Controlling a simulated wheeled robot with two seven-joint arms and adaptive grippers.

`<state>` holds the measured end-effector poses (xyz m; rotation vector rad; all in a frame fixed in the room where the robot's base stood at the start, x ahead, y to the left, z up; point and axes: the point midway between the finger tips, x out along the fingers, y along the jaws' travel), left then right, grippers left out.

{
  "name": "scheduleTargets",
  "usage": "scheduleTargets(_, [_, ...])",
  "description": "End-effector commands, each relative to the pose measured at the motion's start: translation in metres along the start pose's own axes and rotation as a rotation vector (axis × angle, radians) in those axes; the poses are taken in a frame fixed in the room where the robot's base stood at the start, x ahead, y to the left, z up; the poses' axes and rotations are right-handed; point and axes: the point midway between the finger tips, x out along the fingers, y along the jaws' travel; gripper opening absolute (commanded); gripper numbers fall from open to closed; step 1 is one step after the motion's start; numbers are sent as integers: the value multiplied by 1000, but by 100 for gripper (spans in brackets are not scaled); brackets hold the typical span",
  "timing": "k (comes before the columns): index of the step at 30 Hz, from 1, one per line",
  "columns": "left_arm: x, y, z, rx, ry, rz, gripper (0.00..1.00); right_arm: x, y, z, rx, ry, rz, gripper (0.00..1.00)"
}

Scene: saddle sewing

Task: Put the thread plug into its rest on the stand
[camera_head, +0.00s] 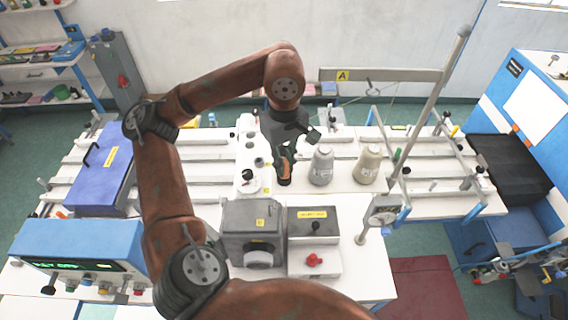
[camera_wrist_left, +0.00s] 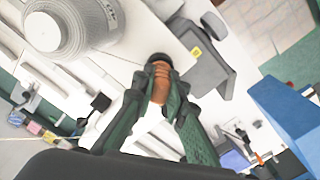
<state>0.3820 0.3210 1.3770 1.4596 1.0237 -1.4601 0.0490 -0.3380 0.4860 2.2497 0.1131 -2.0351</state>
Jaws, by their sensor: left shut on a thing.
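My left gripper (camera_head: 285,153) points down over the white machine top in the middle of the bench. It is shut on the thread plug, an orange-brown ribbed piece with a dark end (camera_head: 285,170). In the left wrist view the plug (camera_wrist_left: 160,82) sits between the two green-black fingers (camera_wrist_left: 162,95). The plug is just left of a grey thread cone (camera_head: 321,168), which also shows in the wrist view (camera_wrist_left: 70,28). A beige cone (camera_head: 368,166) stands further right. I cannot make out the plug's rest on the stand. My right gripper is not in view.
A grey box with a knob (camera_head: 252,230) and a dark-topped box with a red knob (camera_head: 314,262) stand in front. A blue case (camera_head: 98,175) is at left. A slanted metal post (camera_head: 432,100) rises at right beside a crossbar marked A (camera_head: 385,75).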

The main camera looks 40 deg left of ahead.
Motion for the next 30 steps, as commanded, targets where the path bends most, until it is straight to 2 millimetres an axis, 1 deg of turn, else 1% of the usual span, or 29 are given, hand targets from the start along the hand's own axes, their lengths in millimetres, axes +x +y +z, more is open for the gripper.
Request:
scheduleTargets(2, [3,0,0,0,0,0,0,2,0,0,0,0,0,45])
scheduleTargets(6, [2,0,0,0,0,0,0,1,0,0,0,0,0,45])
scheduleTargets(7, [2,0,0,0,0,0,13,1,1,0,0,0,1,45])
scheduleTargets(15, [2,0,0,0,0,0,31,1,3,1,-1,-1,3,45])
scheduleTargets(16, [2,0,0,0,0,0,32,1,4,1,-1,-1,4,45])
scheduleTargets(25, [0,0,0,0,0,0,32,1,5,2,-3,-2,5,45])
scheduleTargets(28, [-8,0,0,0,1,2,32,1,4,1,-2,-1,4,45])
scheduleTargets(30, [-17,1,0,0,2,3,32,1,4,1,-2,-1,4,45])
